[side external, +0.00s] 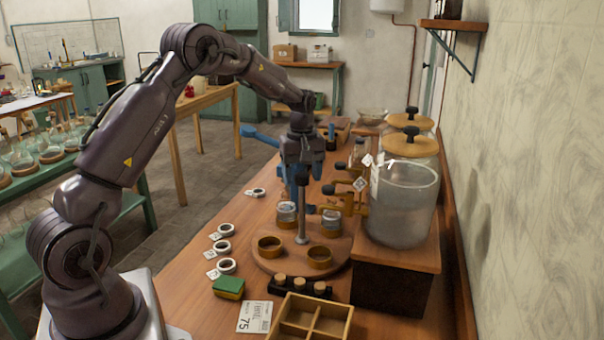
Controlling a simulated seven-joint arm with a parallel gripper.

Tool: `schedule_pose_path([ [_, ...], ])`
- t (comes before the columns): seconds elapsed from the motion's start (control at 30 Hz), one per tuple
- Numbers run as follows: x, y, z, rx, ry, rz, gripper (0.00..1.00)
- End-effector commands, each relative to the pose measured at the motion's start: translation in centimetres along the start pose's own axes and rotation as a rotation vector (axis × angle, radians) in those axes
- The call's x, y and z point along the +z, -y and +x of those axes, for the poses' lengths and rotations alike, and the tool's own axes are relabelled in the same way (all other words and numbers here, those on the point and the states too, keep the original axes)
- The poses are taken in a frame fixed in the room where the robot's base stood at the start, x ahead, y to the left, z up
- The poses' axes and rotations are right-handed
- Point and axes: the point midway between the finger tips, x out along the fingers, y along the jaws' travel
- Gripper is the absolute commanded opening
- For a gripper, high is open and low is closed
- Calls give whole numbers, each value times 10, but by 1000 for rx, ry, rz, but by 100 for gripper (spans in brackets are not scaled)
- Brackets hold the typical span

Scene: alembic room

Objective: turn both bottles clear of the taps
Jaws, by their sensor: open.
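A round wooden turntable (266,262) stands on the bench with a central metal post (302,225) topped by a black knob. Two small clear bottles (286,214) (331,222) stand towards its far side. Two empty brass-coloured ring holders (269,247) (320,257) sit on its near side. Brass taps (350,191) with dark handles reach left from the large glass vessels (403,205). The right bottle appears close below a tap; exact alignment is unclear. My gripper (301,190), with blue fingers, is open and points down behind the post, which partly hides it. Contact cannot be judged.
A dark wooden stand (393,295) holds the near vessel. A green-and-yellow sponge (228,287), a label card (254,317), a divided wooden box (312,318) and a black rack (300,287) lie in front. Several white rings (226,266) lie left; bare bench lies between.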

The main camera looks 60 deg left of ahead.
Motion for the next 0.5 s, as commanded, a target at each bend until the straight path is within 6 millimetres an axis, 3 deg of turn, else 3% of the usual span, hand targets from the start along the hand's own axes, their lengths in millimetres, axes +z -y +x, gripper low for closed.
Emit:
schedule_pose_path([
  [0.07, 0, 0, 0, 0, 0, 0, 63],
  [0.33, 0, 0, 0, 0, 0, 0, 3],
  [0.5, 0, 0, 0, 0, 1, 3, 0],
])
